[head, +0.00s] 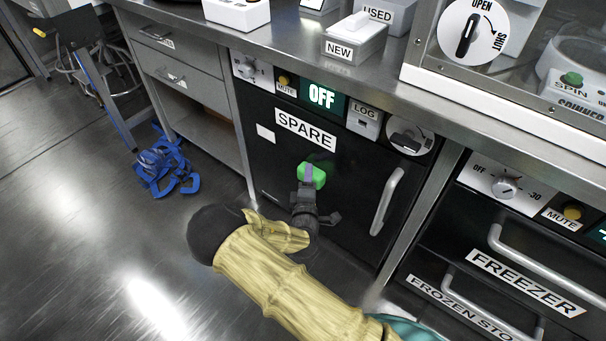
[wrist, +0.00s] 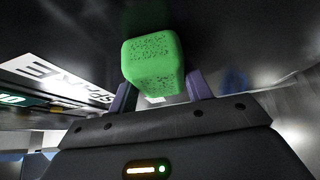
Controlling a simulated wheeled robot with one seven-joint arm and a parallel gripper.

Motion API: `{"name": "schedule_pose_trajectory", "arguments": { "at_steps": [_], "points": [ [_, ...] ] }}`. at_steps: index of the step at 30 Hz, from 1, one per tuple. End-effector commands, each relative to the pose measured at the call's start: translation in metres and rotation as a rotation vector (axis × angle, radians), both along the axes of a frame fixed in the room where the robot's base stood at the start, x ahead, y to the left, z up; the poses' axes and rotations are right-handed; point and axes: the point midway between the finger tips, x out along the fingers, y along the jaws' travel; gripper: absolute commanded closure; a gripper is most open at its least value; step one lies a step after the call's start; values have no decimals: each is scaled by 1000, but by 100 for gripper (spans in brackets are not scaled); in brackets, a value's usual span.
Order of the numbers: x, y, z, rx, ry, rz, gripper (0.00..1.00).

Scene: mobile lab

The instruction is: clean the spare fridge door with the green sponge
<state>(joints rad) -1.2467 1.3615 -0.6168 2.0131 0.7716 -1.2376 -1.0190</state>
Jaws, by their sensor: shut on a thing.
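The spare fridge door (head: 345,190) is a black panel with a white SPARE label (head: 305,129) and a vertical handle (head: 387,201) at its right; it is shut. My gripper (head: 308,180) is in front of the middle of the door, below the label. It is shut on the green sponge (head: 318,174). In the wrist view the sponge (wrist: 153,66) sits between the two purple fingers, its far end close to the dark door surface. I cannot tell for certain whether it touches the door.
A control strip with an OFF display (head: 321,96) runs above the door. The freezer (head: 520,285) with its handles stands to the right, drawers (head: 170,50) to the left. A blue tangled heap (head: 165,165) lies on the floor. The floor at the left is mostly clear.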

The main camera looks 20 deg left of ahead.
Motion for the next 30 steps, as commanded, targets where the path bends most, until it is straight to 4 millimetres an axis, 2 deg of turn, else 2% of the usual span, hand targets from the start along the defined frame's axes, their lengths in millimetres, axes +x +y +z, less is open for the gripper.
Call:
{"name": "schedule_pose_trajectory", "arguments": {
  "at_steps": [13, 30],
  "points": [
    [-2, -7, 0, -1, 1, -4, 69],
    [-17, -39, 0, -1, 2, -3, 69]
  ]
}}
